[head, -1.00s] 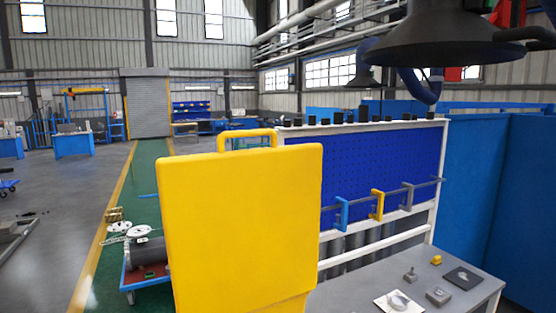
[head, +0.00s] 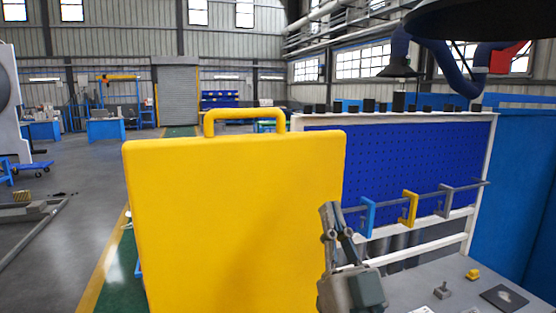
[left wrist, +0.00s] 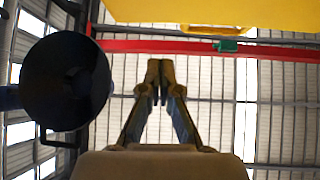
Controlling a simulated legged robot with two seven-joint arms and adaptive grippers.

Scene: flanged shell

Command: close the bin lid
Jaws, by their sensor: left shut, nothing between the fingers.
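The yellow bin lid (head: 230,220) stands raised, its broad flat face filling the middle of the head view. A yellow loop handle (head: 245,116) rises from its top edge. The bin body is not visible. My left gripper (head: 329,211) is in front of the lid's lower right part, fingers pointing up, shut and empty. I cannot tell whether it touches the lid. In the left wrist view the closed fingers (left wrist: 160,75) point at the roof, and a yellow panel (left wrist: 190,12), likely the lid, crosses the top. My right gripper is not in view.
A grey workbench (head: 400,290) with small parts stands at the lower right. Behind it is a blue pegboard (head: 400,165) with clamps on a rail (head: 410,205). A dark lamp hood (head: 480,20) hangs at the upper right. Open floor (head: 70,215) lies to the left.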

